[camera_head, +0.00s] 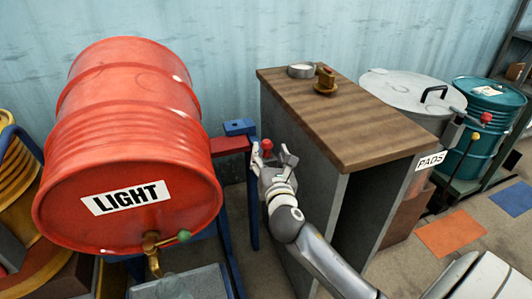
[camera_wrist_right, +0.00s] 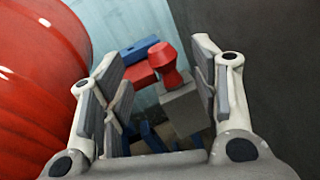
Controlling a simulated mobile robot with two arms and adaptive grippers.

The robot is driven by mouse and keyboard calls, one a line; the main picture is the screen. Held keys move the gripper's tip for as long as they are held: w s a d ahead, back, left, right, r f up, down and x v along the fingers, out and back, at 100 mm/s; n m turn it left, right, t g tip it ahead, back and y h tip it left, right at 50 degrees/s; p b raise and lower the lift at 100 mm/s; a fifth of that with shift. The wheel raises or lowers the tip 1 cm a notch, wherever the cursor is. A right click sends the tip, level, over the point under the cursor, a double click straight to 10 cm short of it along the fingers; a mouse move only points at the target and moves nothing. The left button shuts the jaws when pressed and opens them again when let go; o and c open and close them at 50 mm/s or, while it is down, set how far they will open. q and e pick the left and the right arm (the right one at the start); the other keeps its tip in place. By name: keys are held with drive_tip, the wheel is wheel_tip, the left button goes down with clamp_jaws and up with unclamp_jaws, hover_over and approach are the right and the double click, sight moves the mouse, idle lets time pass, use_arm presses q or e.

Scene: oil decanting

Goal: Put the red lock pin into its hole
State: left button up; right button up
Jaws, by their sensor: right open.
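The red lock pin (camera_head: 267,145) shows between the fingertips of my right gripper (camera_head: 271,157), beside the stand of the red drum (camera_head: 110,150) marked LIGHT. In the right wrist view the pin (camera_wrist_right: 166,63) has a wide red head and a narrower neck, and appears upright at a grey block (camera_wrist_right: 187,108). My right gripper (camera_wrist_right: 156,75) is open around the view of the pin, which appears nearer its right finger. I cannot tell whether the fingers reach level with the pin. Its lower end and any hole are hidden. My left gripper is not in view.
A red bar (camera_head: 229,145) and a blue block (camera_head: 239,127) belong to the drum stand. A wood-topped cabinet (camera_head: 350,125) stands close right of my gripper, with a tin (camera_head: 301,71) and brass fitting (camera_head: 325,83) on top. A brass tap (camera_head: 152,248) projects from the drum.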

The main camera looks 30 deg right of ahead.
sight(268, 148)
drive_tip(key=shift+w+d, duration=0.2)
drive_tip(key=shift+w, duration=0.25)
drive_tip(key=shift+f+b+x, duration=0.2)
drive_tip(key=shift+b+x, duration=0.5)
drive_tip(key=shift+x, duration=1.65)
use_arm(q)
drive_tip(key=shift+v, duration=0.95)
use_arm(e)
drive_tip(key=shift+s, duration=0.1)
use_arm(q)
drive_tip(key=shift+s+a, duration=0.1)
use_arm(e)
drive_tip(key=shift+c, duration=0.4)
drive_tip(key=c, duration=1.1)
drive_tip(key=shift+r, duration=0.15)
